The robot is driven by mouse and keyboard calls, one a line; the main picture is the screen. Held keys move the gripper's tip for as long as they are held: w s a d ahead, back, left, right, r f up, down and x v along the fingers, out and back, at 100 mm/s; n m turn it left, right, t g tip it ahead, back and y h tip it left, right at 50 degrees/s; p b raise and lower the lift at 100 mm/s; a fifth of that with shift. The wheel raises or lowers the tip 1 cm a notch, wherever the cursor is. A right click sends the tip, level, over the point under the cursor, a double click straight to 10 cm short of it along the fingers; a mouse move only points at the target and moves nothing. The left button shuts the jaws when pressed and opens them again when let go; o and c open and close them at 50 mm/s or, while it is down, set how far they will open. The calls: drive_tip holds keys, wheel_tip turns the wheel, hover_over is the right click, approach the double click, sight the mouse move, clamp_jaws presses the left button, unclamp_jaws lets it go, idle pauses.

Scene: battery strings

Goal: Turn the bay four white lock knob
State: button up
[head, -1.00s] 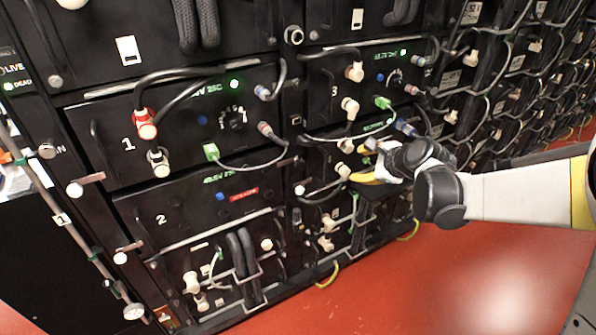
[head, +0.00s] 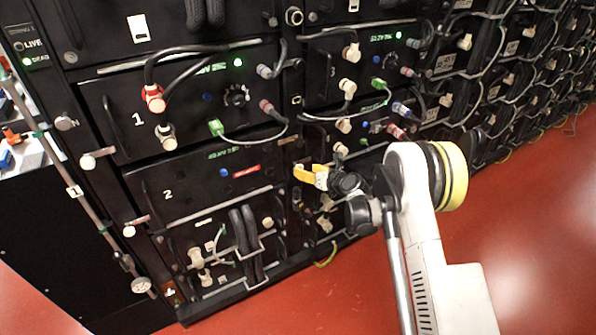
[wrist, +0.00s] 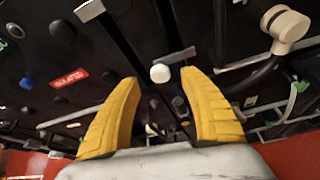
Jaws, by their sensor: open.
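In the wrist view a round white knob (wrist: 160,73) with a short grey bar beside it sits on a dark upright, between and just past my two yellow fingertips. No bay number shows near it. My gripper (wrist: 159,80) is open, a finger on each side of the knob in the picture; contact cannot be told. In the head view my gripper (head: 304,173) is at the upright between the bay 2 panel (head: 200,180) and the column below bay 3. Its fingers and wrist cover that part, so the knob is hidden there.
A cream plug with a black cable (wrist: 285,28) stands out right of the fingers in the wrist view. A red label (wrist: 70,78) lies left. In the head view, a green-ended cable (head: 250,142) hangs above my gripper. The red floor (head: 530,240) is open at right.

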sight(301, 168)
drive_tip(key=b+x, duration=0.1)
drive_tip(key=x, duration=0.4)
drive_tip(key=shift+w+a+f+b, duration=0.1)
drive_tip(key=shift+w+a+b, duration=0.15)
drive_tip(key=shift+b, duration=0.1)
clamp_jaws()
